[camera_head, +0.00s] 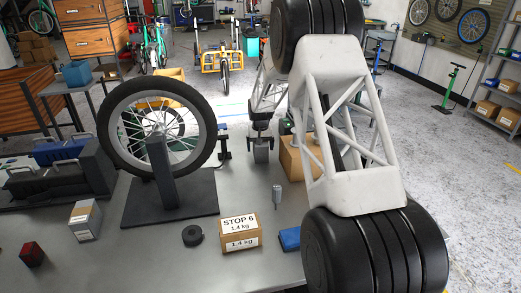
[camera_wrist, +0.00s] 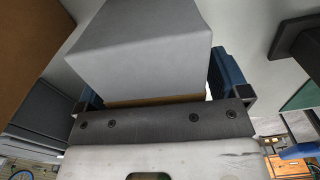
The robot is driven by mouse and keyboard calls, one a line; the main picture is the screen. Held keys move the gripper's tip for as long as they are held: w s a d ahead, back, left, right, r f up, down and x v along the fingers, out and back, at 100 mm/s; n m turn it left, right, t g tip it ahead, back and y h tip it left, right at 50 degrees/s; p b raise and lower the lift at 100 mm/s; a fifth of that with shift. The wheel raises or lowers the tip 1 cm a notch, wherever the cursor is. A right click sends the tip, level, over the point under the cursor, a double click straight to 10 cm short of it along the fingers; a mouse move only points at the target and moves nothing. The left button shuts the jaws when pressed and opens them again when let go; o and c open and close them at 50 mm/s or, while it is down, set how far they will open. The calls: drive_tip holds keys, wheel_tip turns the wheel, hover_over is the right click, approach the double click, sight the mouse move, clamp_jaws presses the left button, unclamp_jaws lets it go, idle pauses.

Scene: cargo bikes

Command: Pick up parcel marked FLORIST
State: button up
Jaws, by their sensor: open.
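No FLORIST marking is readable in either view. In the wrist view, a grey box-shaped thing (camera_wrist: 140,40) fills the space in front of my gripper (camera_wrist: 155,78). My blue fingers are open, one on each side of it; I cannot tell whether they touch it. A brown edge shows below the grey face. In the head view, a brown parcel (camera_head: 291,158) stands partly hidden behind my arm, its label not visible. A brown parcel reading STOP 6, 1.4 kg (camera_head: 240,234) stands at the front of the table. A grey-white box (camera_head: 85,220) with an unreadable label stands at left.
A bicycle wheel in a stand (camera_head: 170,200) rises left of centre. A black roll (camera_head: 192,236), a small grey cylinder (camera_head: 277,196), a blue block (camera_head: 290,238) and a dark red cube (camera_head: 32,254) are on the grey table (camera_head: 150,265). Bare tabletop shows at front left.

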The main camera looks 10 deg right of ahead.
drive_tip(key=shift+c, duration=0.2)
drive_tip(key=c, duration=1.3)
drive_tip(key=shift+o, duration=0.2)
drive_tip(key=shift+r, duration=0.1)
drive_tip(key=shift+r, duration=0.8)
wheel_tip(320, 180, up, 2)
drive_tip(key=shift+r, duration=0.1)
drive_tip(key=s+r, duration=0.1)
drive_tip(key=s, duration=1.5)
drive_tip(key=shift+a, duration=0.4)
